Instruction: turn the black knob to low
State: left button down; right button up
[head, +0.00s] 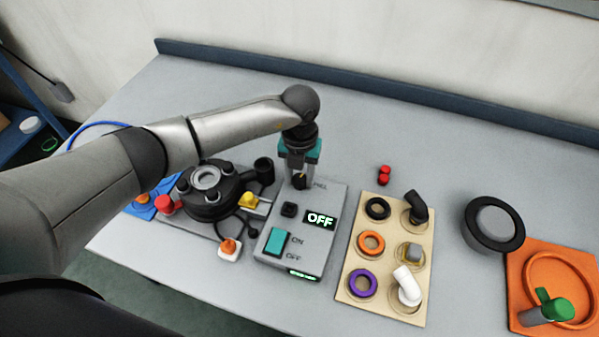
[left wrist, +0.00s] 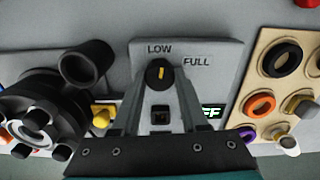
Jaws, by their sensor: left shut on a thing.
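The black knob (left wrist: 160,73) sits near the top of the grey control panel (head: 330,190), between the fingers of my left gripper (left wrist: 160,80). Its yellow mark stands nearly upright in the left wrist view, close to the word LOW, with FULL to the right. The left gripper (head: 299,178) is shut on the knob from above. In the head view the fingers and arm partly hide the knob and the lettering beside it. The panel's display (head: 320,219) reads OFF. My right gripper is not in view.
A teal rocker switch (head: 277,242) marked ON and OFF is lower on the panel. A black round housing (head: 207,190) stands left of it. A beige board (head: 388,255) with rings and pipe pieces lies to the right. An orange tray (head: 520,262) is farther right.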

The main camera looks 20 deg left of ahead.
aim_at(300, 179)
pick_arm(q)
jog(key=shift+n+p, duration=0.3)
jog(key=shift+n, duration=0.7)
jog(key=shift+c, duration=2.2)
grip_release()
notch_tip(300, 179, up, 15)
jog(key=shift+r, duration=0.2)
jog(key=shift+f, duration=0.1)
